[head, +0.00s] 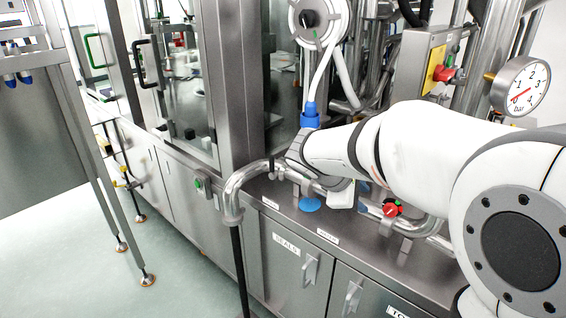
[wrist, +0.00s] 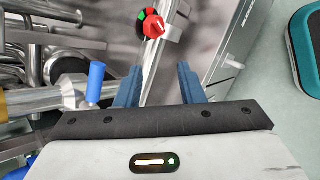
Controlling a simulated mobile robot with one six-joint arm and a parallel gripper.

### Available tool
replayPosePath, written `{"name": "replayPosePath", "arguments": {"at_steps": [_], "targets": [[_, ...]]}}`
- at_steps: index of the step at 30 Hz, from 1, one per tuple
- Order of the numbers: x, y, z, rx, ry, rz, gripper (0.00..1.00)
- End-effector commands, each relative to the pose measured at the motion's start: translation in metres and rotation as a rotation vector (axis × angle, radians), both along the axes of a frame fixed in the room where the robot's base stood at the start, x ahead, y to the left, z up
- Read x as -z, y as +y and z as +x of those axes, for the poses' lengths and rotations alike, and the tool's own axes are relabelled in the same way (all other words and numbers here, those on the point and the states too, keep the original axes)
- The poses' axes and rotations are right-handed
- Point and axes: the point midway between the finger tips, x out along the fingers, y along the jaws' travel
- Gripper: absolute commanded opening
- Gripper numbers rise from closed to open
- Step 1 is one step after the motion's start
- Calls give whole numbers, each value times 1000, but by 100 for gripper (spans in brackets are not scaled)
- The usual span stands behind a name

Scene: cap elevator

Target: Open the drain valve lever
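A short blue cylindrical handle (wrist: 97,80) stands up from a metal pipe in the wrist view. It looks like the drain valve lever, though no label shows. My gripper (wrist: 160,72) is open, with its two blue fingers apart and nothing between them. The handle is just left of the left finger, outside the gap; I cannot tell whether they touch. In the head view, my arm reaches down over the pipework on the steel counter, and its wrist and forearm hide the fingertips. The lever cannot be made out clearly there.
A red knob (wrist: 152,24) with green on its mount lies beyond the fingertips; it also shows in the head view (head: 391,209). A bent steel pipe (head: 235,190) runs along the counter's front. A pressure gauge (head: 519,86) and red stop button (head: 446,74) stand behind my arm.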

Motion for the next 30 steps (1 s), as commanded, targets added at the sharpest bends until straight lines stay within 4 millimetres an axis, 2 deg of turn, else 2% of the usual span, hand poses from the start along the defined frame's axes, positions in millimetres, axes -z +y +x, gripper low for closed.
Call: {"name": "replayPosePath", "arguments": {"at_steps": [1, 3, 5, 6, 9, 12, 15, 18, 21, 30], "targets": [[25, 20, 31, -120, 21, -122, 35], [34, 47, 70, -277, 38, -298, 35], [42, 75, 101, -399, 47, -450, 35], [47, 96, 118, -472, 50, -544, 35], [57, 146, 153, -618, 47, -758, 35], [65, 192, 174, -721, 37, -931, 35], [72, 228, 186, -787, 23, -1061, 35], [74, 249, 192, -821, 13, -1138, 35], [73, 254, 199, -833, 10, -1167, 35], [74, 232, 240, -832, 11, -1166, 35]]}}
